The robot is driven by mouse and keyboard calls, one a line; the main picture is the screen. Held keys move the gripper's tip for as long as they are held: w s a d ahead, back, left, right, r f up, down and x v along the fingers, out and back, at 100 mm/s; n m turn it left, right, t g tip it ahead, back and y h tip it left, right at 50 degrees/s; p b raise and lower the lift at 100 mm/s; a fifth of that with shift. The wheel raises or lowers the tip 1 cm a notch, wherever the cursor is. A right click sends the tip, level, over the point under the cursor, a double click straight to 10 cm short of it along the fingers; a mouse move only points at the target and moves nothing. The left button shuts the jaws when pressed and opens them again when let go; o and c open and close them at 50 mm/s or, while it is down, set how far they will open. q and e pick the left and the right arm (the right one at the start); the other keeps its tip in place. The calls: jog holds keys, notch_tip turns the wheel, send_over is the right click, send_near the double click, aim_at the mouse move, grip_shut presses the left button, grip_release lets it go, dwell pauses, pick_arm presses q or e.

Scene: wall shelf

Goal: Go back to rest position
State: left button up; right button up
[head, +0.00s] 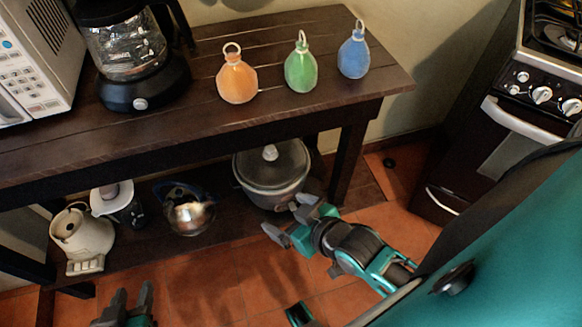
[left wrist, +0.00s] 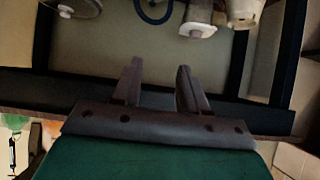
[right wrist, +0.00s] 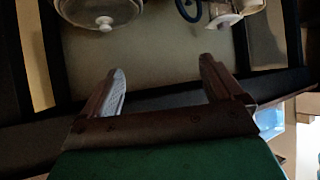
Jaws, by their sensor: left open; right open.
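My left gripper (head: 130,298) is at the bottom left of the head view, low in front of the table. It is open and empty; its two fingers stand apart in the left wrist view (left wrist: 160,92). My right gripper (head: 288,222) is in front of the table's lower shelf, just below the lidded pot in the head view. It is open, and its fingers are wide apart with nothing between them in the right wrist view (right wrist: 162,85). Neither gripper holds anything.
The dark wooden table (head: 200,117) bears orange (head: 237,82), green (head: 300,70) and blue (head: 353,58) ornaments, a coffee maker (head: 135,60) and a microwave (head: 35,55). A pot (head: 270,178), metal bowl (head: 188,216) and kettle (head: 82,237) stand below. A stove (head: 500,130) is right. Floor between grippers is clear.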

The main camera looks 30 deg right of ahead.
pick_arm(q)
jog(key=shift+s+a+r+y+p, duration=0.15)
jog(key=shift+s+a+r+p, duration=0.15)
jog(key=shift+r+p, duration=0.55)
jog(key=shift+s+a+r+y+p, duration=0.15)
jog(key=shift+a+r+p, duration=0.2)
jog(key=shift+p, duration=0.85)
jog(key=shift+d+r, duration=0.1)
jog(key=shift+d, duration=0.1)
jog(key=shift+w+r, duration=0.15)
jog(key=shift+w, duration=0.15)
